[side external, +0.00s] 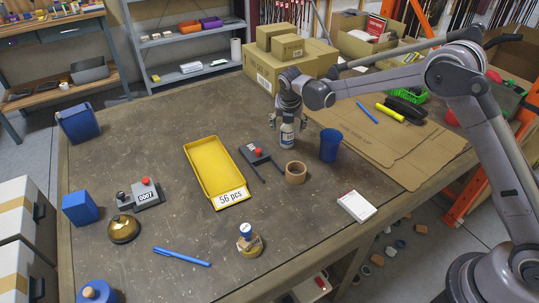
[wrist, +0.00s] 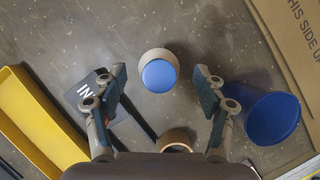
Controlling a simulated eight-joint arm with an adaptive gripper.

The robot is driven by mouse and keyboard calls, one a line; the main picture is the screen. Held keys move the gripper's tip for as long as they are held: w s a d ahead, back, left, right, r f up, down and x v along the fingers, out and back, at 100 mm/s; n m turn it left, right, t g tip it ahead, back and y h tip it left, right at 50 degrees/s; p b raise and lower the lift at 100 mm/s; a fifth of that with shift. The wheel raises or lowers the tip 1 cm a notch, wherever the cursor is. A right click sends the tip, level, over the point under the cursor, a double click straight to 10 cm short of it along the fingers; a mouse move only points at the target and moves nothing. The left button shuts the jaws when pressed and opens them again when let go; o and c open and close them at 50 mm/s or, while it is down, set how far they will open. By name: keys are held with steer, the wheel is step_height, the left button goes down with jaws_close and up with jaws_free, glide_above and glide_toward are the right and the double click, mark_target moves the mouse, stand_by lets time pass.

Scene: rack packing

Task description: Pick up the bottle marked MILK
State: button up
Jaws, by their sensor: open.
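A bottle (side external: 287,134) with a blue cap and a pale label stands upright towards the back of the bench; its lettering is too small to read. It also shows from above in the wrist view (wrist: 158,76), its round blue cap uppermost. My gripper (side external: 288,119) points down over this bottle. Its fingers are open, one on each side of the bottle's top. In the wrist view my gripper (wrist: 160,88) has a visible gap on both sides of the cap, which sits between and slightly beyond the fingertips.
A blue cup (side external: 330,145) stands close on the right, and a tape roll (side external: 296,173) in front. A dark stamp-like device (side external: 254,152) and a yellow tray (side external: 214,170) lie left. Cardboard boxes (side external: 283,62) stand behind. Another blue-topped item (side external: 246,232) stands near the front edge.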

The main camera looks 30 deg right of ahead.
mark_target(287, 132)
steer(key=shift+x, duration=2)
steer(key=shift+s+a, duration=0.1)
steer(key=shift+s, duration=0.05)
steer(key=shift+c, duration=0.3)
steer(key=c, duration=1.2)
steer(key=shift+c, duration=0.2)
steer(key=shift+r, duration=0.1)
